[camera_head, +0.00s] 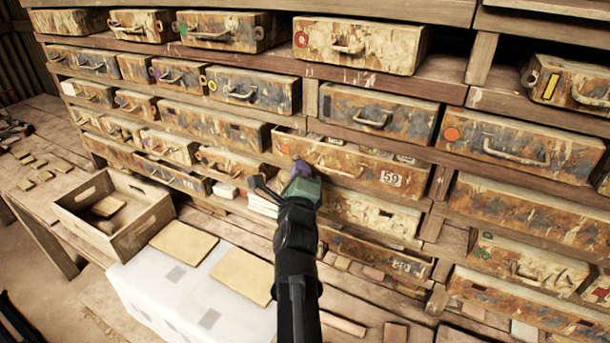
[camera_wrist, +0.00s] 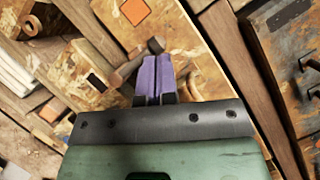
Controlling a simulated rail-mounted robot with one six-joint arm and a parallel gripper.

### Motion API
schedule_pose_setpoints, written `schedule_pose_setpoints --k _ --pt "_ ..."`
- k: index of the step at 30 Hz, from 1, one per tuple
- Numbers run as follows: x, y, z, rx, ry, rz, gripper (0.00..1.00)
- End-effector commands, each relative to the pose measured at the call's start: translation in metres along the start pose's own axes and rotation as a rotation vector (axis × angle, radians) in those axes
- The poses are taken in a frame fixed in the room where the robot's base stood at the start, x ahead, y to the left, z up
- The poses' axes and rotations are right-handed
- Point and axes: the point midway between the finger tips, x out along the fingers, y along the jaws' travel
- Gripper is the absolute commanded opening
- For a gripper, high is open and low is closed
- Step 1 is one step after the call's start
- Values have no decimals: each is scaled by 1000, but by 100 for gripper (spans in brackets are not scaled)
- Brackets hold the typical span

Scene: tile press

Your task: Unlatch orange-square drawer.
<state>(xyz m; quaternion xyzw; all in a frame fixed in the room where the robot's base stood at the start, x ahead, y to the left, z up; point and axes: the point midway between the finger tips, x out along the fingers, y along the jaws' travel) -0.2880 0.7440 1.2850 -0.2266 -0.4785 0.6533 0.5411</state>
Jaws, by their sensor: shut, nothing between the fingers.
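An orange square mark (camera_wrist: 134,12) shows on a worn, paint-flaked drawer front (camera_wrist: 166,22) at the top of the wrist view. My gripper (camera_head: 302,168) is in front of the middle of the drawer rack in the head view. Its purple fingers (camera_wrist: 154,75) are closed together and empty. A brown bar with a rounded grey end (camera_wrist: 155,45) lies just beyond the fingertips in the wrist view. I cannot tell whether it is a latch or a handle, or whether the fingers touch it.
A drawer marked 59 (camera_head: 391,179) stands out just right of my gripper. A blue-grey drawer (camera_head: 375,116) is above it. An open wooden crate (camera_head: 75,222) stands at the left, beside a white block (camera_head: 190,300) with tan tiles (camera_head: 184,243).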

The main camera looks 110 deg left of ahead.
Motion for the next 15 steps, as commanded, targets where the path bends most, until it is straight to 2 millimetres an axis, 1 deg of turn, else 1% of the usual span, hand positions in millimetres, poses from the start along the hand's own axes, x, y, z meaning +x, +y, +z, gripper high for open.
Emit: schedule_pose_setpoints --k 7,15 --pt "1 -3 2 0 0 0 0" --pt "0 -2 1 0 0 0 0"
